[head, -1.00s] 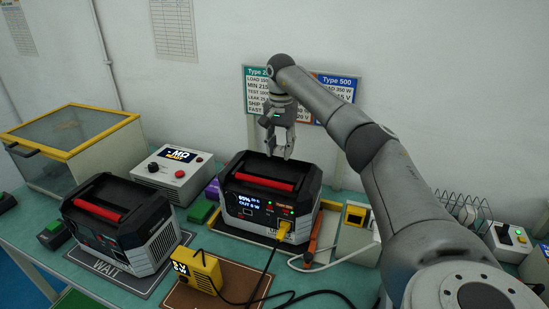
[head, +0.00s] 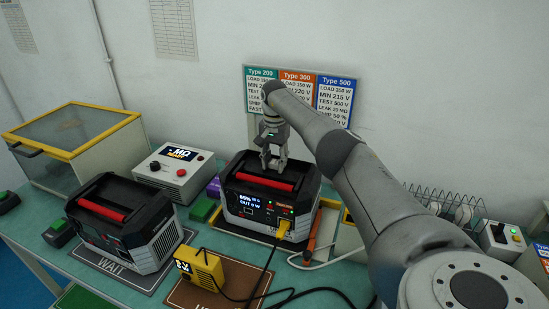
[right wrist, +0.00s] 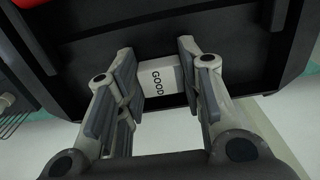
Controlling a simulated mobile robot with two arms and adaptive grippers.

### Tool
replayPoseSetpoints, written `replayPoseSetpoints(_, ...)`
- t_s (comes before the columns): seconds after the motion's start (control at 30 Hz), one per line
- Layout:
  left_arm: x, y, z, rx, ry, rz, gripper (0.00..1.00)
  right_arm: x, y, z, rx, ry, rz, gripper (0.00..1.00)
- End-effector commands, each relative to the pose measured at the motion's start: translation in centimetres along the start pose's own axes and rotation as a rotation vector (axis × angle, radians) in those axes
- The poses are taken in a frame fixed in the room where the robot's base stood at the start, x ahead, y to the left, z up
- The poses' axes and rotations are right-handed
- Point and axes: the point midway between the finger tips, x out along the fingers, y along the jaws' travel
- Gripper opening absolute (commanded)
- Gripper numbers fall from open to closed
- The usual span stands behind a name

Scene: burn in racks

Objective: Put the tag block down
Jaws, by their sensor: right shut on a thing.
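The tag block (right wrist: 160,81) is a small white block marked GOOD, held between the two fingers of my right gripper (right wrist: 157,78) in the right wrist view. In the head view my right gripper (head: 273,164) is low over the back of the middle power station (head: 262,211), behind its red handle (head: 264,182). The dark top of the station lies behind the block in the wrist view. I cannot tell whether the block touches it. The block is hard to make out in the head view. My left gripper is out of view.
A second power station (head: 115,228) stands left on the WAIT mat. A white box with a red button (head: 180,172) and a yellow-framed case (head: 72,147) are behind it. A yellow meter (head: 203,269) and cables lie in front. A wire rack (head: 446,206) is at right.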

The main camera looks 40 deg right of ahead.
Motion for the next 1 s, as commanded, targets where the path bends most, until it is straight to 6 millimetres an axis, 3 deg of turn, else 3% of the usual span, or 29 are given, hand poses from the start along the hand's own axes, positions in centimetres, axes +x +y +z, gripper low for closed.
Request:
replayPoseSetpoints(0.27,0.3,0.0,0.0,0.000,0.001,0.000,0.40,0.3,0.0,0.0,0.000,0.001,0.000,0.19)
replayPoseSetpoints(0.3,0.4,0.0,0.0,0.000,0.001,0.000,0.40,0.4,0.0,0.0,0.000,0.001,0.000,0.36)
replayPoseSetpoints(0.47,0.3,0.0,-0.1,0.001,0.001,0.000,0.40,0.3,0.0,0.0,0.000,0.000,0.000,0.56)
replayPoseSetpoints(0.8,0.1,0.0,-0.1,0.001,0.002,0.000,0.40,0.1,0.0,0.0,0.000,0.000,0.000,0.56)
replayPoseSetpoints(1.0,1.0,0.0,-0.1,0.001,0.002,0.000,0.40,-2.0,-0.1,-0.1,-0.001,0.004,-0.004,0.56)
